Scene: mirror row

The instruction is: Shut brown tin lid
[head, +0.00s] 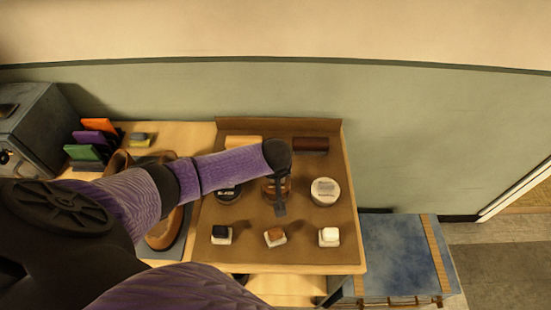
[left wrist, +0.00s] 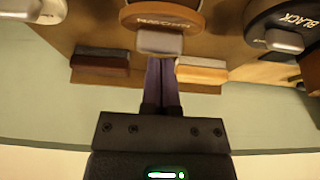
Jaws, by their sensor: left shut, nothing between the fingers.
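The brown tin (head: 268,186) is the middle of three round tins on a brown tray (head: 200,258). In the head view my left gripper (head: 280,209) covers much of it. In the left wrist view its labelled face and a grey tab (left wrist: 160,42) show at the top centre. I cannot tell how far its lid is open. My left gripper (left wrist: 161,64) is shut and empty, its tips close to the tab; contact is unclear. A black tin (head: 229,193) is to the left and a pale-topped tin (head: 325,191) to the right. My right gripper is not in view.
A light wood block (head: 243,140) and a dark red-brown block (head: 310,145) lie at the tray's back. Three small jars with black (head: 221,235), brown (head: 275,236) and white (head: 329,236) tops stand in front. A blue-topped bench (head: 395,255) is to the right.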

